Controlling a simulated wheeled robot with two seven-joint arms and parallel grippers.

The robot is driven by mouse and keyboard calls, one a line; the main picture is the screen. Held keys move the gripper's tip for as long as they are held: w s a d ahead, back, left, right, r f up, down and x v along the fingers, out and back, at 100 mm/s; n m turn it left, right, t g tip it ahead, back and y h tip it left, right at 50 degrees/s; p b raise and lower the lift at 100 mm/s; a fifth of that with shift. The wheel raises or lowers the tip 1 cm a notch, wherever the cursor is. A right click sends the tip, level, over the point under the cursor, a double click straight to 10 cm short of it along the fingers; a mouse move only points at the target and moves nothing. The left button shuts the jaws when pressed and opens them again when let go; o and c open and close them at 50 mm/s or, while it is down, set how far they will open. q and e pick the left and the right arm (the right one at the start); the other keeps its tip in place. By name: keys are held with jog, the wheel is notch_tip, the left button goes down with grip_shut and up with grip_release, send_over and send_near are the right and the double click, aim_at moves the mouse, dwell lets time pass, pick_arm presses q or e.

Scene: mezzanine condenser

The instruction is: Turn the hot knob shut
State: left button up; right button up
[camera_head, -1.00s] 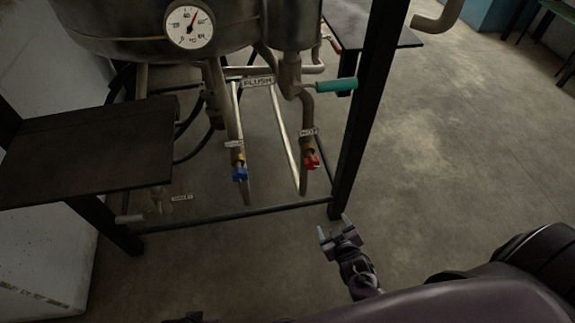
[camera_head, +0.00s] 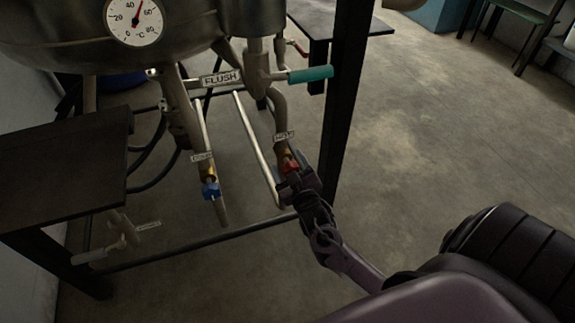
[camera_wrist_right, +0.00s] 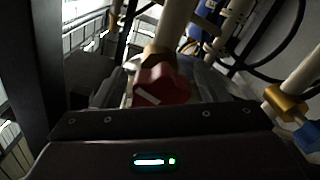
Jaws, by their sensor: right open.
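The hot knob is the red knob (camera_head: 290,166) at the lower end of a right-hand pipe, below a small label (camera_head: 284,136) that I cannot read clearly. In the right wrist view the red knob (camera_wrist_right: 162,86) sits in the middle, under a brass fitting (camera_wrist_right: 158,57), between my open right gripper's (camera_wrist_right: 165,88) fingers. In the head view my right gripper (camera_head: 288,181) is at the knob and hides its lower part. I cannot tell whether the fingers touch it. My left gripper is not in view.
A blue knob (camera_head: 210,189) hangs on the pipe to the left. A teal lever (camera_head: 310,74) sits above, near a FLUSH label (camera_head: 221,79). A black frame post (camera_head: 345,110) stands close right of the knob. A dark shelf (camera_head: 60,165) is at left.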

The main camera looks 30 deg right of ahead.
jog(key=shift+w, duration=0.35)
jog(key=c, duration=1)
